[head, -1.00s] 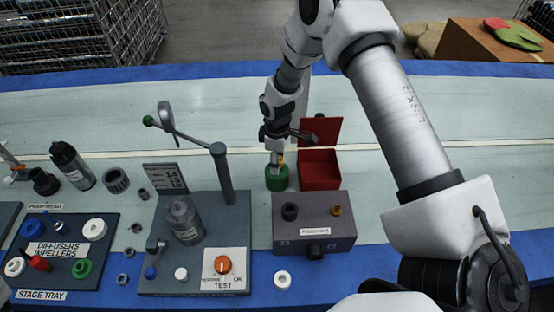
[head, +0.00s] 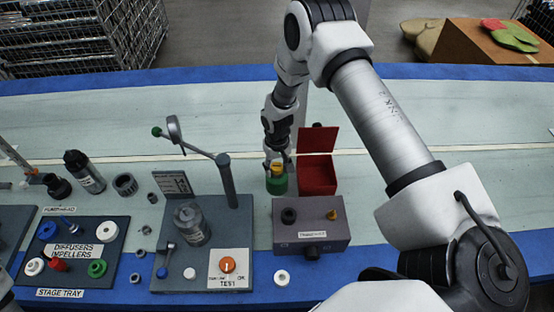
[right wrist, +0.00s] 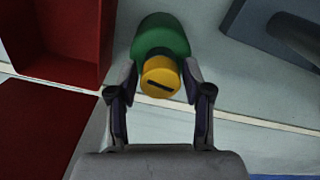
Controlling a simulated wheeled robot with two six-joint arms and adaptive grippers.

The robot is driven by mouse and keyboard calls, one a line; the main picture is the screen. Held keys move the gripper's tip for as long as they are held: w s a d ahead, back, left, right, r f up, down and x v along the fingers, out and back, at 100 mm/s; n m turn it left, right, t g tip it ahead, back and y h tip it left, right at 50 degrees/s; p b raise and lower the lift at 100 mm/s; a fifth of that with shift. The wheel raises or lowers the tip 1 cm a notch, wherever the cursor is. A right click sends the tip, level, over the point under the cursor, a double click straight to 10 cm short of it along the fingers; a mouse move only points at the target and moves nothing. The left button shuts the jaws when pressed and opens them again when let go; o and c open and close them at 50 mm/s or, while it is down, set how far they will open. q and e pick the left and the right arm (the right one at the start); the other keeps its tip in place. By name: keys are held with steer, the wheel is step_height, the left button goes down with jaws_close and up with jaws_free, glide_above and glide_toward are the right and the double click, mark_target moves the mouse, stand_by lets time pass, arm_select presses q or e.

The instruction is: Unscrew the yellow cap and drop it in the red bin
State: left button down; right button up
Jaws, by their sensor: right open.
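The yellow cap (head: 277,169) sits on top of a green body (head: 277,186) on the bench, just left of the red bin (head: 318,183). My right gripper (head: 274,158) is at the cap from above and behind. In the right wrist view its open fingers (right wrist: 160,72) stand on either side of the yellow cap (right wrist: 160,78), which has a dark slot in its face. I cannot tell whether either finger touches it. The green body (right wrist: 160,36) shows beyond the cap. The bin has an open top and a raised red lid (head: 318,140). My left gripper is not in view.
A grey box (head: 312,222) with fittings stands in front of the cap and bin. A grey test stand (head: 178,275) with a lever post (head: 228,182) stands to the left. The stage tray (head: 70,270) is farther left. The pale bench right of the bin is mostly clear.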

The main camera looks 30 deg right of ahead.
steer(key=m+p, duration=0.2)
steer(key=m, duration=0.1)
steer(key=shift+r+p, duration=0.2)
steer(key=shift+p, duration=0.1)
steer(key=shift+f+m, duration=0.1)
steer(key=shift+m, duration=0.2)
steer(key=shift+r+m+p, duration=0.2)
steer(key=shift+m+p, duration=1.15)
steer(key=shift+m, duration=0.15)
steer(key=shift+f+m, duration=0.2)
steer(key=shift+m, duration=0.1)
steer(key=shift+f, duration=0.1)
jaws_close()
